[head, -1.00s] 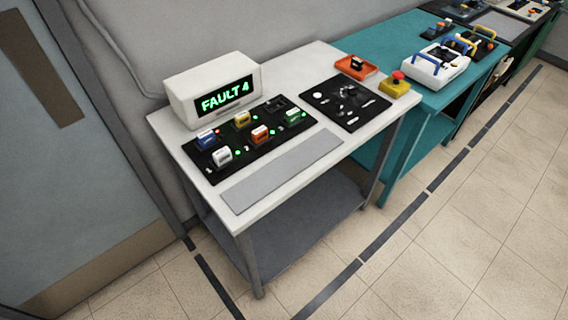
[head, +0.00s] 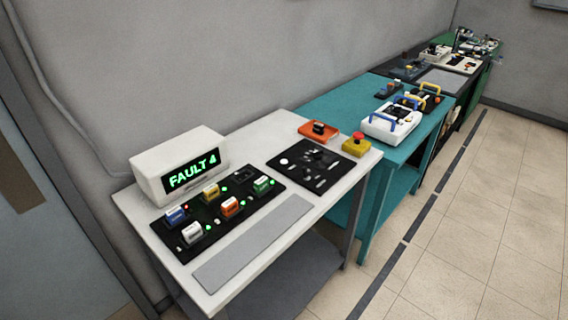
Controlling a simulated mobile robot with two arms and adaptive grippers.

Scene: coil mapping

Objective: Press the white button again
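A white display box (head: 180,166) stands at the back left of a white table and reads "FAULT 4" in green. In front of it is a black panel (head: 208,222) with blue, yellow, green, orange and white blocks and small lights, one red and several green. A second black panel (head: 311,165) to the right carries several small light pieces and a round white piece (head: 283,161) at its left, which may be the white button. A yellow box with a red button (head: 356,143) sits at the table's right edge. Neither of my grippers is in view.
A grey strip (head: 252,243) lies along the front of the white table (head: 268,133). An orange tray (head: 318,131) sits at its back. A teal table (head: 342,102) adjoins on the right, with a white case (head: 391,124). The tiled floor (head: 470,230) in front is clear.

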